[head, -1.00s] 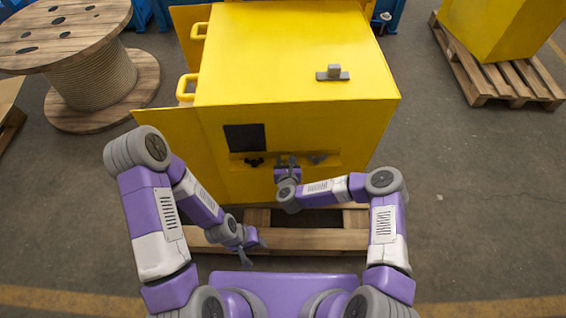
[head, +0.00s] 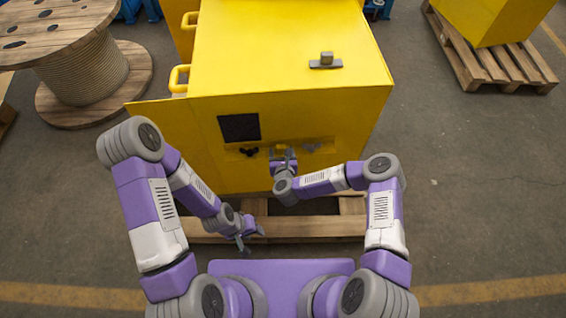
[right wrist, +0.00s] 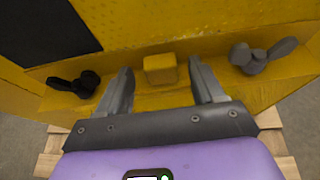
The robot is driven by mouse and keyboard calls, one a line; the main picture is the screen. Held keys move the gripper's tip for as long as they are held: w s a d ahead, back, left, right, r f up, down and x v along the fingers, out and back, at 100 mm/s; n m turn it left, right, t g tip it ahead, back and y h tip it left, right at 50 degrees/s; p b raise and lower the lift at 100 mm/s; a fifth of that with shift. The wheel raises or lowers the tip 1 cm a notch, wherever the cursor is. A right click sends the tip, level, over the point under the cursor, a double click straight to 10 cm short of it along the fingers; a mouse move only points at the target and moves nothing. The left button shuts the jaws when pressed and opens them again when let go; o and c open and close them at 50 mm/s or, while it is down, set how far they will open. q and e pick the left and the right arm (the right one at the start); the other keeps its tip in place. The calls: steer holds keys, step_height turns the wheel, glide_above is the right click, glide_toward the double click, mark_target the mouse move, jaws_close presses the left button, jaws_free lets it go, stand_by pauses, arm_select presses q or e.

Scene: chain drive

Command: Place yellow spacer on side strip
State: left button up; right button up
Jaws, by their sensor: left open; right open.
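The yellow spacer (right wrist: 160,68) is a small block standing on the yellow side strip (right wrist: 205,66) on the front of the yellow cabinet. In the right wrist view it sits just past and between the fingertips of my right gripper (right wrist: 158,80), which is open with a gap on both sides of the block. In the head view my right gripper (head: 283,152) is at the cabinet's front face and the spacer cannot be made out. My left gripper (head: 250,237) is open and empty, lower down above the pallet.
Dark wing-shaped knobs (right wrist: 85,84) and (right wrist: 252,60) flank the spacer on the strip. A black panel (head: 239,127) is above left. The cabinet's door (head: 160,125) stands open at the left. A wooden pallet (head: 305,228) lies below. A cable reel stands far left (head: 85,65).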

steer(key=s+r+n+g+y+p, duration=0.2)
steer(key=s+n+g+y, duration=0.1)
steer(key=s+n, duration=0.9)
steer(key=s+d+f+n+g, duration=0.1)
steer(key=s+d+n+g, duration=0.3)
steer(key=s+n, duration=0.4)
steer(key=s+d+f+n+g, duration=0.1)
steer(key=s+d+n+g, duration=0.4)
steer(key=s+n, duration=0.4)
steer(key=n+g, duration=0.1)
steer(key=n, duration=0.2)
steer(key=shift+d, duration=0.3)
